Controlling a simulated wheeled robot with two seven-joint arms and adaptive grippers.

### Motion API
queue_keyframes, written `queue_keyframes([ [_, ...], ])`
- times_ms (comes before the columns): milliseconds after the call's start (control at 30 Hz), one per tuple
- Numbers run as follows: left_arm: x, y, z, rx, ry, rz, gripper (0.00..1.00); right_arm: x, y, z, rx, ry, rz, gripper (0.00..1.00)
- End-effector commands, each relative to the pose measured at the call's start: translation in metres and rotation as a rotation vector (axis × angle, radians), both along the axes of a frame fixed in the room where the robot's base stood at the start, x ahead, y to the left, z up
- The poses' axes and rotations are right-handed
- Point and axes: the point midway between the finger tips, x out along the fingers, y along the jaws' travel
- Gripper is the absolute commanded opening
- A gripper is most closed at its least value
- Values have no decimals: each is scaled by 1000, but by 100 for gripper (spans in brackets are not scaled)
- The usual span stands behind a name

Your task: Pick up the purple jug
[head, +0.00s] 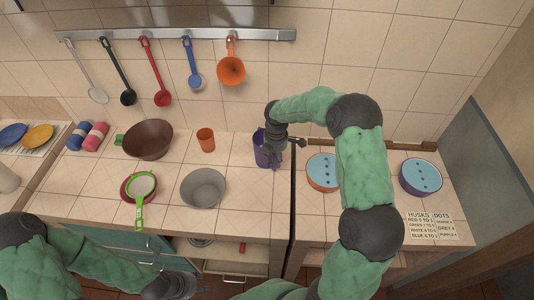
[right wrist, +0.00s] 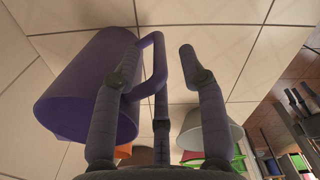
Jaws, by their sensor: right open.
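The purple jug (head: 262,156) stands on the tiled counter, near the dark gap in it. In the right wrist view the jug (right wrist: 82,85) fills the left side, with its handle (right wrist: 159,62) facing my gripper. My right gripper (right wrist: 158,54) is open. In the head view the right wrist partly hides the jug. My left gripper (head: 184,287) is low at the bottom edge, away from the jug; its jaws are unclear.
A grey bowl (head: 203,187), an orange cup (head: 206,139), a brown pot (head: 148,139) and a green-handled strainer (head: 142,185) stand left of the jug. An orange, blue-topped canister (head: 322,174) stands to its right. Ladles hang from a wall rail (head: 180,34).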

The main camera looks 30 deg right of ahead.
Motion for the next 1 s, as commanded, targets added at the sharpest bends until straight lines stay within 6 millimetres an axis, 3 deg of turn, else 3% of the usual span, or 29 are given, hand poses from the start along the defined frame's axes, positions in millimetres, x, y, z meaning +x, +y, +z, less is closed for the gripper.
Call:
queue_keyframes([
  [233,0,0,-2,0,0,0,40,-1,-1,-36,2,3,-1,42],
  [500,0,0,-2,0,0,0,40,-1,-1,-39,1,1,0,42],
  [667,0,0,-2,0,0,0,40,-1,-1,-39,1,1,0,0],
  [1000,0,0,-2,0,0,0,40,0,-1,-38,1,-2,-1,0],
])
